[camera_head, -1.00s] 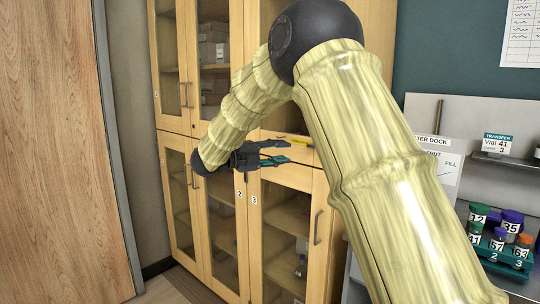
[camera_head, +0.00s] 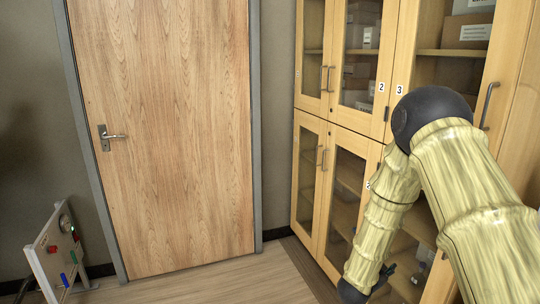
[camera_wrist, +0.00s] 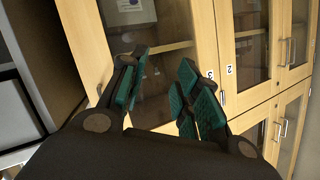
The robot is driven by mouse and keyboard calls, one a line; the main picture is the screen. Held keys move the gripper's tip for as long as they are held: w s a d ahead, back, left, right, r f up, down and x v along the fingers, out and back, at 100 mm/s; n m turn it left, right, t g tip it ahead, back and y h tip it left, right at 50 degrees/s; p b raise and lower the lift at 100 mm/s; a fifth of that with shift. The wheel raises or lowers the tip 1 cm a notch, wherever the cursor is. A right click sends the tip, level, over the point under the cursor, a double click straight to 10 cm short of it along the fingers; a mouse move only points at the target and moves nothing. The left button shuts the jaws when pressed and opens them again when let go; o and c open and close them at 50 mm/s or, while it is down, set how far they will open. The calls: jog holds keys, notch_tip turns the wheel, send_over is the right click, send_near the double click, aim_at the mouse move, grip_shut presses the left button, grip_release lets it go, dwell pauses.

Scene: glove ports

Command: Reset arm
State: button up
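My arm (camera_head: 450,165) is bent at the right of the head view, in front of the wooden cabinets. My gripper (camera_wrist: 158,92) shows in the wrist view with its two green-padded fingers spread apart and nothing between them. In the head view only a small dark part of it shows near the bottom right, and the arm hides the rest. The gripper faces the glass-fronted cabinet doors (camera_wrist: 213,45), which are shut; I cannot tell the exact distance.
A shut wooden door (camera_head: 165,140) with a lever handle (camera_head: 112,136) stands at the left. A tilted panel with coloured knobs (camera_head: 58,250) stands low at the far left. Open floor (camera_head: 200,285) lies before the door. A grey shelf unit (camera_wrist: 40,45) is at the wrist view's left.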

jog(key=s+a+f+n+g+y+p, duration=0.2)
jog(key=s+a+f+n+y, duration=0.15)
jog(key=s+f, duration=0.65)
jog(key=s+a+f+n+g+y+p, duration=0.1)
jog(key=s+a+f+n+g+y, duration=0.25)
jog(key=s+f, duration=0.65)
jog(key=s+a+n+g+y+p, duration=0.1)
jog(key=s+a+n+g, duration=0.1)
jog(key=s, duration=1.2)
jog(key=s+a+f+n+g+y+p, duration=0.1)
jog(key=s+a+n+g+y, duration=0.1)
jog(key=s, duration=1.2)
jog(key=a+n+g, duration=0.1)
jog(key=a+n, duration=0.1)
jog(key=n, duration=0.1)
jog(key=shift+s+a+f, duration=0.2)
jog(key=shift+s+a, duration=0.05)
jog(key=shift+a, duration=0.15)
